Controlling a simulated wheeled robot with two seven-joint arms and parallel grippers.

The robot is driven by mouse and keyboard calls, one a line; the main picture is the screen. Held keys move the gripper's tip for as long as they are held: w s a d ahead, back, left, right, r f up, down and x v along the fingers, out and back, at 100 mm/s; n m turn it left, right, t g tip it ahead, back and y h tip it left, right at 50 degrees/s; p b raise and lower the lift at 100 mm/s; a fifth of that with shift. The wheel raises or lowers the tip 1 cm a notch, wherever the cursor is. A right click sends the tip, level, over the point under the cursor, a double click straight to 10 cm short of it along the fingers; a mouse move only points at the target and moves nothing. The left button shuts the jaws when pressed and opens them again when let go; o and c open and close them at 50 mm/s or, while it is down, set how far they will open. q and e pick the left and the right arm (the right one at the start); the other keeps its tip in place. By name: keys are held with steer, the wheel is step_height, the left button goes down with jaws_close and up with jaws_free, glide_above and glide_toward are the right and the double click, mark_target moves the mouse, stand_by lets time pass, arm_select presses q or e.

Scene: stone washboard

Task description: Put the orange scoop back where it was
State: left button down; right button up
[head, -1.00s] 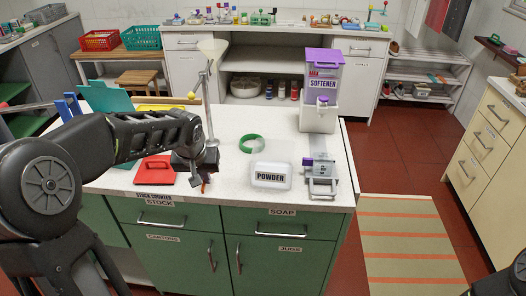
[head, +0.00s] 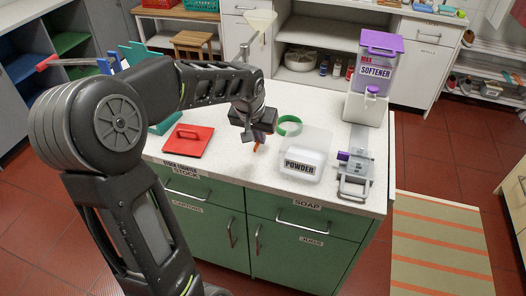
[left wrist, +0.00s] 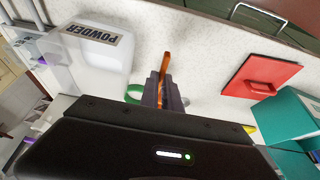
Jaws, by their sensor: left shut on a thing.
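My left gripper (head: 254,132) is shut on the orange scoop (head: 259,141) above the stock counter's front part. Only a narrow orange piece shows below the fingers in the head view. In the left wrist view, the scoop (left wrist: 166,62) sticks out from between the gripper's fingers (left wrist: 163,85); the rest of it is hidden. The clear container labelled POWDER (head: 303,165) stands to the right of the gripper. I cannot tell how far the scoop is above the counter. My right gripper is not in view.
A red flat piece with a handle (head: 188,140) lies left of the gripper. A green ring (head: 289,126) lies behind the POWDER container. A grey device (head: 355,175) and the purple-lidded SOFTENER box (head: 375,68) stand to the right. A pale funnel (head: 258,22) is behind.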

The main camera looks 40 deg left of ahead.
arm_select(q)
step_height(320, 180, down, 4)
steer(key=shift+f, duration=0.1)
step_height(320, 180, down, 3)
steer(key=shift+s+f+p, duration=0.1)
steer(key=shift+p, duration=0.45)
steer(key=shift+f, duration=0.2)
steer(key=shift+f, duration=0.2)
steer(key=c, duration=1.6)
jaws_free()
